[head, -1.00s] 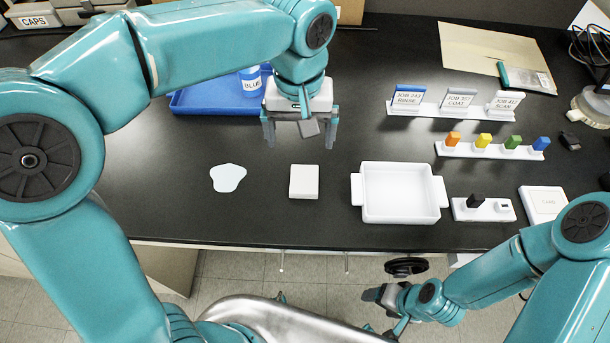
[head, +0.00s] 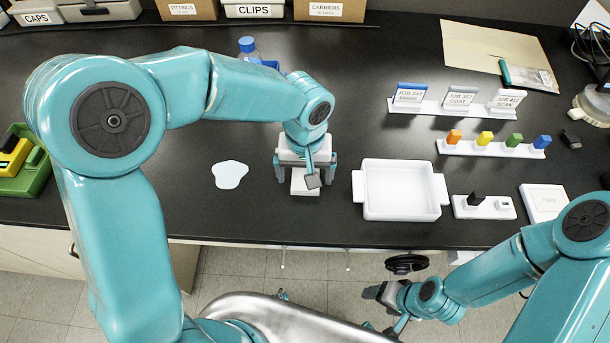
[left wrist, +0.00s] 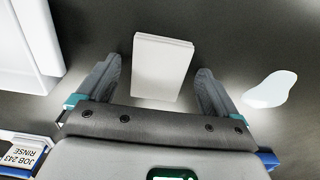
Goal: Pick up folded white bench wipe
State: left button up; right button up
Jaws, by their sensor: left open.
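The folded white bench wipe (head: 304,186) is a small white block-like pad lying on the black bench, partly hidden under my left gripper in the head view. My left gripper (head: 306,178) is open, fingers pointing down, over the wipe. In the left wrist view the wipe (left wrist: 162,66) lies between the two open fingers of my left gripper (left wrist: 157,85), with a gap on both sides. My right gripper (head: 385,308) is low, in front of the bench edge; its jaws are too unclear to read.
A pale liquid puddle (head: 230,174) lies left of the wipe. A white tray (head: 400,215) with handles stands close to its right. Job cards (head: 460,98) and a rack of coloured pieces (head: 490,147) are farther right. A blue-capped bottle (head: 248,47) stands behind my left arm.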

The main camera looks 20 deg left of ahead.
pick_arm(q)
jog(key=shift+w+d, duration=0.1)
jog(key=shift+w, duration=0.05)
jog(key=c, duration=1.1)
notch_tip(320, 180, up, 20)
jog(key=shift+p, duration=0.45)
